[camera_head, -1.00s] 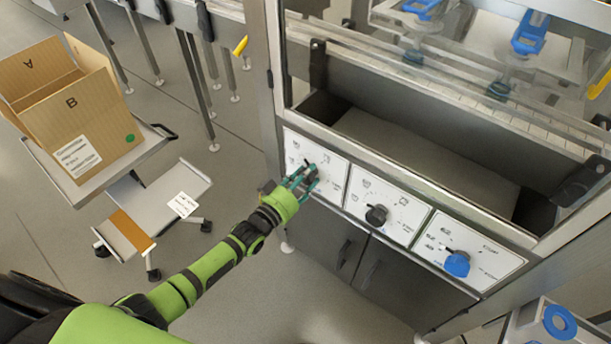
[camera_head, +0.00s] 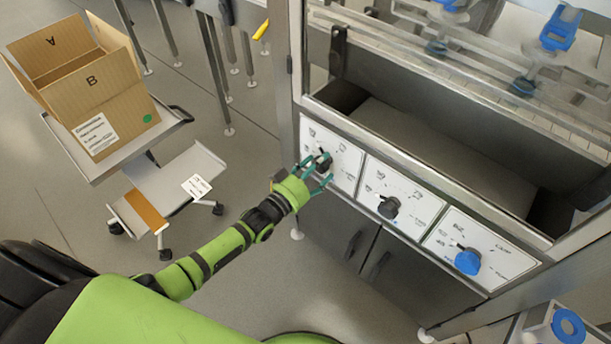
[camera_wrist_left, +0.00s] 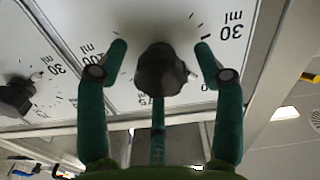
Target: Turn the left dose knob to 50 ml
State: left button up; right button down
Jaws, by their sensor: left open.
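The left dose knob (camera_head: 323,163) is dark and sits on the leftmost white panel (camera_head: 343,148) of the machine. In the left wrist view the knob (camera_wrist_left: 160,70) is in the middle, with tick marks, "30 ml" at right, "100 ml" at left and a partly covered "75" below. My right gripper is not in view.
A second dark knob (camera_head: 389,207) and a blue knob (camera_head: 467,261) sit on the panels to the right. Dark cabinet doors (camera_head: 365,250) are below. A cardboard box (camera_head: 95,85) stands on a trolley at left. The floor between is clear.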

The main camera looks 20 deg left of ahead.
pick_arm(q)
jog(key=v, duration=1.1)
jog(key=shift+s, duration=0.15)
